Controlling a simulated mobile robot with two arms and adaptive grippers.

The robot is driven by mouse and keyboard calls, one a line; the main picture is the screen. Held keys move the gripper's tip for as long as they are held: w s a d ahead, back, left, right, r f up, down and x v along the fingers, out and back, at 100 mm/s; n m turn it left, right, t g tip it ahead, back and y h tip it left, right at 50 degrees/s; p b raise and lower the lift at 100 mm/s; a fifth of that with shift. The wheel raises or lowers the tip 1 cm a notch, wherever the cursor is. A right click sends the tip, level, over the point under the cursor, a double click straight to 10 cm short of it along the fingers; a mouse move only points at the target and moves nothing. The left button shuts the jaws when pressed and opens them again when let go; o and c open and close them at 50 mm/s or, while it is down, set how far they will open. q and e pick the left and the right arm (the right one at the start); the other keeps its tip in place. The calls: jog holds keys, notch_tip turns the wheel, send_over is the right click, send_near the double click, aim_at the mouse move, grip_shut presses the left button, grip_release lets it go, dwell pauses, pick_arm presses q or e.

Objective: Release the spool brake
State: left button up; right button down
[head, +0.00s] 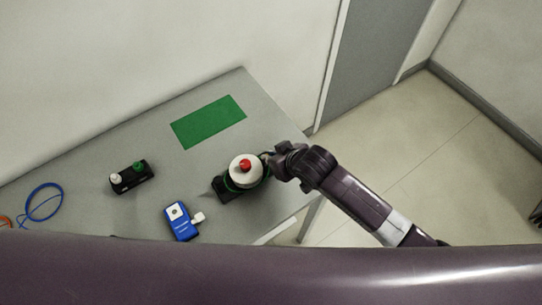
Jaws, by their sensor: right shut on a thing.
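A spool (239,179) with a pale round flange and a red knob (245,166) on top stands on a dark base near the right end of the grey bench. Green line or cable shows around its lower edge. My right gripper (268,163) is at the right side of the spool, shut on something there. The fingertips and the part between them are small and partly hidden, so I cannot tell exactly which part of the spool it holds. My left gripper is not in view.
The grey bench (150,215) also bears a green mat (208,122), a blue device (181,222) with a white knob, a black block (131,177) with white and green knobs, and a blue cable loop (44,202). Floor lies right of the bench.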

dwell(0.4)
jog(key=c, duration=2)
grip_release()
